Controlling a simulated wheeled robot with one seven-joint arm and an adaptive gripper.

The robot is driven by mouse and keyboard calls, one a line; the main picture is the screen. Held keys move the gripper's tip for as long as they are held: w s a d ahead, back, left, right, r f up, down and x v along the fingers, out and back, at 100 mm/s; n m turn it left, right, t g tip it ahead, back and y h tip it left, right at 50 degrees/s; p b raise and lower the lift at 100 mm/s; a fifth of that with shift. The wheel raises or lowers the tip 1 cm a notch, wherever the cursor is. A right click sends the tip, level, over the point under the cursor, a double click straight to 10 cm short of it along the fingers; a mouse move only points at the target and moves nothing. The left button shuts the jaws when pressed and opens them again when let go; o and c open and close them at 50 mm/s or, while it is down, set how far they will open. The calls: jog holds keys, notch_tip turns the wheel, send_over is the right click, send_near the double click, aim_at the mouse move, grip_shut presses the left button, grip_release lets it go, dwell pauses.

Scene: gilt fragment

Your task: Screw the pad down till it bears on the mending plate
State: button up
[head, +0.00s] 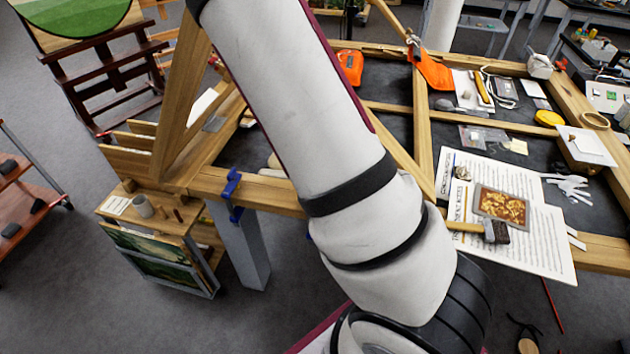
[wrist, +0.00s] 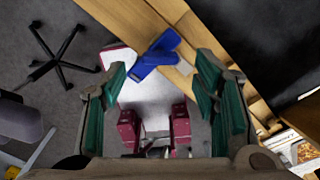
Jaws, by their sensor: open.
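A blue clamp (head: 231,184) sits on the front rail of the wooden frame, left of my arm, with part of it hanging below the rail. In the wrist view the blue clamp (wrist: 157,56) shows ahead, between and beyond my fingers. My gripper (wrist: 160,72) is open, its two green-lined fingers wide apart with nothing between them. The clamp's pad and screw cannot be made out. A small grey plate (head: 214,123) lies on the timber near the left corner; I cannot tell if it is the mending plate. In the head view my arm hides the gripper.
Printed sheets (head: 530,235) with a gilt panel (head: 500,206) and a brush (head: 490,231) lie at right. A small wooden cabinet (head: 160,220) stands under the frame's left corner. In the wrist view a wooden beam (wrist: 150,20) runs diagonally beside the fingers.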

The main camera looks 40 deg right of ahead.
notch_tip(320, 180, up, 9)
dwell(0.3)
jog(key=shift+f, duration=0.15)
dwell(0.3)
jog(key=s+a+r+n+t+y, duration=0.25)
jog(key=s+a+r+n, duration=0.25)
jog(key=a+r+n, duration=0.95)
jog(key=s+a+r+n+t+h, duration=0.1)
jog(key=s+n, duration=0.4)
jog(key=n, duration=0.6)
jog(key=s+r+n+t+h, duration=0.1)
jog(key=s+r+n, duration=0.3)
jog(key=n, duration=0.8)
jog(key=shift+s+a+t, duration=0.35)
jog(key=shift+s+t, duration=0.2)
jog(key=shift+h, duration=0.25)
